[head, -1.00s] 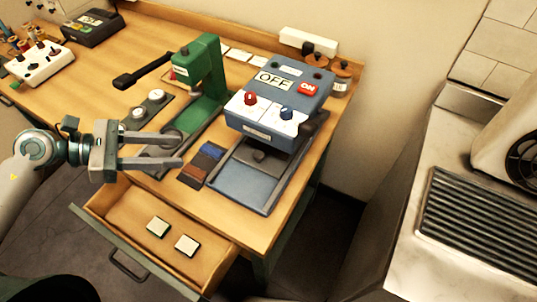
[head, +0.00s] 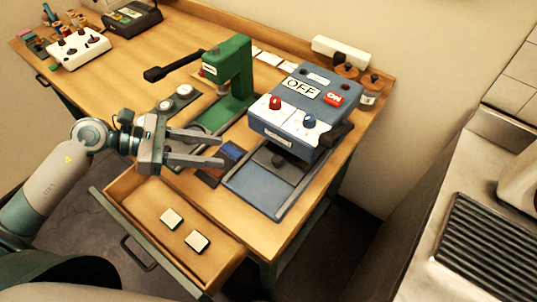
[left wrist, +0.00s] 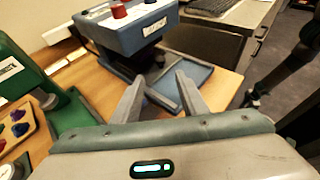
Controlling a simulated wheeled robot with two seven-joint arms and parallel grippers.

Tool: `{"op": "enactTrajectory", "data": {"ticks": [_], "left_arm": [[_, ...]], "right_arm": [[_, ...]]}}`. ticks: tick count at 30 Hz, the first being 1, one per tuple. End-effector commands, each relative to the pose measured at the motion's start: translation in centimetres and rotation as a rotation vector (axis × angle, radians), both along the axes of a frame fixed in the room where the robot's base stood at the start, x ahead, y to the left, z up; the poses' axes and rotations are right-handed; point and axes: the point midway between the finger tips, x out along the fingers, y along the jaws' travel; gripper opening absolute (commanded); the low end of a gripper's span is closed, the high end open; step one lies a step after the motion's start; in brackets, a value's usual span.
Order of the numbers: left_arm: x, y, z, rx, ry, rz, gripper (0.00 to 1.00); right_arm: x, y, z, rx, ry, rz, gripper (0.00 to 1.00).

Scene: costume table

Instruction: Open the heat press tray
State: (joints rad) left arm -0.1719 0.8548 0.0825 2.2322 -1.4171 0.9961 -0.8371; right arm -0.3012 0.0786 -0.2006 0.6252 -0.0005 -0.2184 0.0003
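The heat press (head: 297,112) is a blue-grey box with an OFF sign, a red ON label, and red and blue knobs. Its flat blue tray (head: 256,190) extends from under it toward the table's front edge, with a dark round knob on it. My left gripper (head: 222,150) is open and empty, its fingers pointing right toward the tray, left of the press. In the left wrist view the press (left wrist: 128,28) and tray (left wrist: 190,75) lie beyond the open fingers. My right gripper does not show.
A green hand press (head: 232,75) with a black lever stands left of the heat press. An open drawer (head: 145,225) holding two pale squares juts from the table front. Dark and blue pieces lie beside the tray. A white control box (head: 80,48) stands at the back left.

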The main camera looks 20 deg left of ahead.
Motion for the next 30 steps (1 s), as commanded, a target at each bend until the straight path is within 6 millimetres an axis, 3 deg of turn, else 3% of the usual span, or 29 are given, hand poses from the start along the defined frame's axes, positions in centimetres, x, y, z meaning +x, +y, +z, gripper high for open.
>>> {"op": "enactTrajectory", "data": {"ticks": [3,21,30], "left_arm": [[0.7,-1.7,-0.3,-0.005,-0.001,-0.001,0.40],[4.3,-10.5,-4.3,-0.003,0.000,-0.001,0.40],[5.2,-12.4,-5.4,-0.001,0.000,-0.001,0.40]], "right_arm": [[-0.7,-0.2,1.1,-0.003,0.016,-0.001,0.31],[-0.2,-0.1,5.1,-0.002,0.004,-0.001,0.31],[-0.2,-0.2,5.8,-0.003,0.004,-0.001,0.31]]}}
